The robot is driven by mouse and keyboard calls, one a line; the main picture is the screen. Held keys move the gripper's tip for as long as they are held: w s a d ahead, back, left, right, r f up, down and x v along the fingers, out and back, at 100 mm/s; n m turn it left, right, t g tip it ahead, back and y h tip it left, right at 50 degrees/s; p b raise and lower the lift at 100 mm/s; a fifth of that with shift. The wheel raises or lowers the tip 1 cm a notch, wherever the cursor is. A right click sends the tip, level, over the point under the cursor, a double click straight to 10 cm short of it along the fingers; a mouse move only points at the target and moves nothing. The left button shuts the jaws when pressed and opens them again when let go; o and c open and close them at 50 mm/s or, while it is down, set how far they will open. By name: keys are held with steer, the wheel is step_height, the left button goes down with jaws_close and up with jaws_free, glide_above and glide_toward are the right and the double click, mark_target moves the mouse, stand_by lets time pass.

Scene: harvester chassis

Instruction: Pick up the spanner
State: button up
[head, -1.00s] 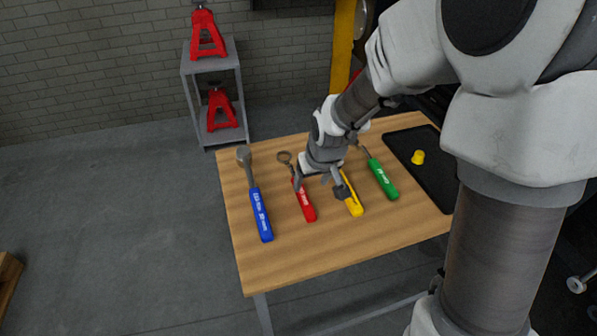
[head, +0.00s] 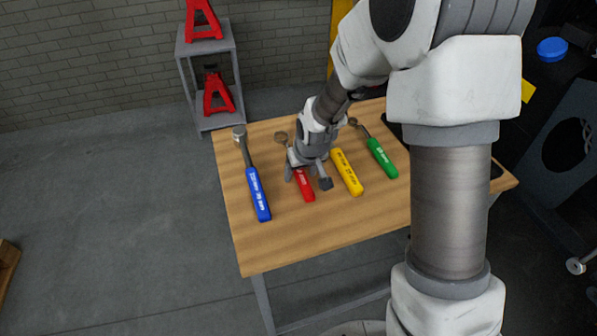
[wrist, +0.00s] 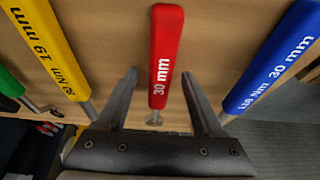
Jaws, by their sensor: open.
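Several long-handled tools lie side by side on the wooden table. The one with the red handle (head: 306,190), marked 30 mm, has a ring-like head at its far end, partly hidden by my arm in the head view. My gripper (head: 307,178) is open over this red handle. In the wrist view the red handle (wrist: 165,45) lies between the two spread fingers (wrist: 160,74), with a gap on each side. The blue-handled tool (head: 258,195) lies left of it. The yellow-handled (head: 347,172) and green-handled (head: 382,158) tools lie to its right. I cannot tell the height of the fingertips above the table.
The wooden table (head: 285,235) is clear along its front. A grey stand (head: 213,125) with red jacks (head: 217,95) is behind it at the left. A blue round object (head: 552,48) is at the far right. My arm hides much of the table's right side.

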steer(key=shift+f, duration=0.2)
jaws_close()
stand_by(0.4)
steer(key=shift+r, duration=0.1)
stand_by(1.0)
